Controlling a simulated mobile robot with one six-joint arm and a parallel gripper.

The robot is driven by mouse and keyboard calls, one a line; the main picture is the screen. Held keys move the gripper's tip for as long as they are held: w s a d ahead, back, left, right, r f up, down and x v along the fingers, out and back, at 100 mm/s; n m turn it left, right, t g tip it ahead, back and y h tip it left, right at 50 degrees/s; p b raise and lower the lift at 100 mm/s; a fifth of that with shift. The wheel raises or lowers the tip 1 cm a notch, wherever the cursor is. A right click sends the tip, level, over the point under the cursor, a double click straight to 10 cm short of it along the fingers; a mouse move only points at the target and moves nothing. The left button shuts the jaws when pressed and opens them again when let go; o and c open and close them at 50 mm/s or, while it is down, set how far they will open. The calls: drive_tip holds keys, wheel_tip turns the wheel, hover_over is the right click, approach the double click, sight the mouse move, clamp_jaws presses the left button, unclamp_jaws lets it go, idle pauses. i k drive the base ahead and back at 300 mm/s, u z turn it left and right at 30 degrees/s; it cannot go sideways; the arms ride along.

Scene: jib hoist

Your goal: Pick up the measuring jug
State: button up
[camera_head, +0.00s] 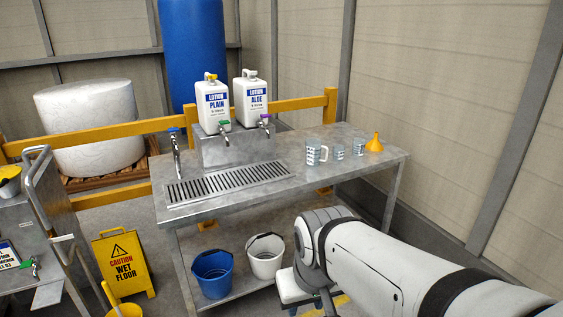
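A clear measuring jug (313,153) with dark markings stands upright on the metal bench, right of the drain grate. Its handle is on its right side. Two smaller clear marked cups stand to its right, a near one (338,152) and a farther one (359,148). My arm reaches in from the lower right, with a rounded joint in front of the bench and below the jug. My gripper cannot be made out in this view. Nothing covers the jug.
A yellow funnel (374,144) stands right of the cups. The metal bench (230,213) carries a drain grate (229,183), taps and two lotion bottles, plain (213,104) and aloe (251,99). Blue (212,274) and white (265,257) buckets sit below. A wet-floor sign (122,266) stands left.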

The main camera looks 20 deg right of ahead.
sight(313, 147)
drive_tip(key=u, duration=0.35)
drive_tip(key=k, duration=0.25)
drive_tip(key=z, duration=1.2)
drive_tip(key=i, duration=1.45)
drive_tip(key=u, duration=0.2)
drive_tip(key=i, duration=1.4)
drive_tip(key=u, duration=0.95)
